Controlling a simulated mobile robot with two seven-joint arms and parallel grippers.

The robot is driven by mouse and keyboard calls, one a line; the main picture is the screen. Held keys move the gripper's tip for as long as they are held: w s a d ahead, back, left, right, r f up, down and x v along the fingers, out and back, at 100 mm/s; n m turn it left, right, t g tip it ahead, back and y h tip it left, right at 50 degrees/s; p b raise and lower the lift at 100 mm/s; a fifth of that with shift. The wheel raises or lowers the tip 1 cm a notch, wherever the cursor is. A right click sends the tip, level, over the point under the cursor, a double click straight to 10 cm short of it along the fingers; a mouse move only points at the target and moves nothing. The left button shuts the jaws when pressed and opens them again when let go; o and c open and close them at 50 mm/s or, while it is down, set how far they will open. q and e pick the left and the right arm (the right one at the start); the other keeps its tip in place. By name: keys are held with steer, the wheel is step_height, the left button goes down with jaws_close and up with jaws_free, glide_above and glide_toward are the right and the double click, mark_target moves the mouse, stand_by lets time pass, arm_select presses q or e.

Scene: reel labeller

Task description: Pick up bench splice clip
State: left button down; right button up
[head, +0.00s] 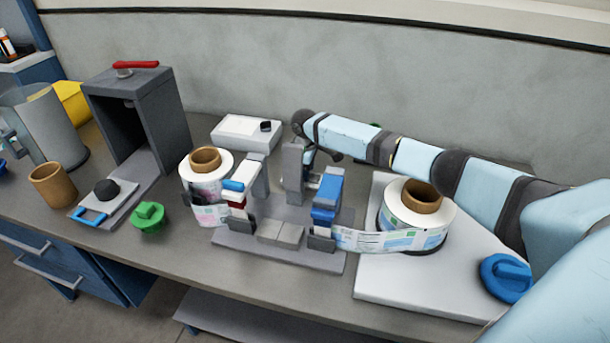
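A grey splice fixture (225,238) stands mid-bench, with a clamp with a white arm and a blue tip (233,185) on its left and a blue clamp (327,198) on its right. I cannot tell which piece, if any, is the bench splice clip. My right gripper (309,156) points down behind the fixture, close to an upright grey block (292,168). Its fingertips are mostly hidden, so its opening and any contact are unclear. A small pale-blue and dark piece at the left edge may be my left gripper (12,142); its fingers cannot be made out.
Label reels stand left (190,176) and right (382,205) of the fixture, their label strips reaching it. A white panel (400,285) lies under the right reel. A grey hood (150,112), brown cup (52,184), green knob (148,214) and blue knob (507,277) stand around.

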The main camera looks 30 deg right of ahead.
steer(key=c, duration=0.5)
steer(key=shift+r, duration=0.1)
steer(key=shift+c, duration=0.2)
